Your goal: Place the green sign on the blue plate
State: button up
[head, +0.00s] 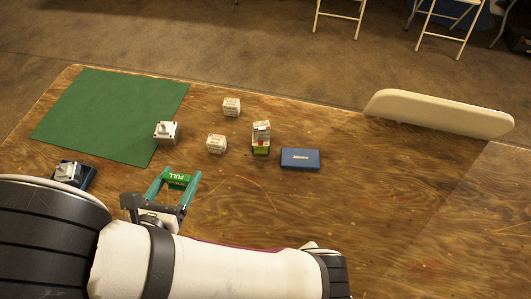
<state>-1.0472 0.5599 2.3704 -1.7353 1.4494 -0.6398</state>
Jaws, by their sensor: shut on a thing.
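The green sign (180,181), marked FULL, is between the two teal fingers of my gripper (181,175) at the lower left of the head view. My gripper is shut on it. I cannot tell whether the sign is clear of the table. A flat blue plate (301,164) with a small pale label lies on the table to the right of my gripper, with nothing standing on it. Another blue base (89,181) at the left, partly hidden by my arm, bears a grey-white block (69,174).
A white block with a knob (166,133) stands at the green mat's (100,110) edge. Two white cubes (231,107) (216,144) and a white box (262,132) above a green piece (261,150) stand between mat and plate. A chair back (440,112) borders the far edge. The table's right is clear.

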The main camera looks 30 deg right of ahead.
jog(key=w+d+m+g+h, duration=0.3)
jog(key=d, duration=0.7)
jog(key=m+g+h, duration=0.2)
jog(key=m+g, duration=0.5)
send_over(301, 157)
notch_tip(301, 157, down, 4)
notch_tip(301, 157, down, 9)
jog(key=shift+f, duration=0.15)
jog(key=shift+f, duration=0.1)
jog(key=o, duration=1.3)
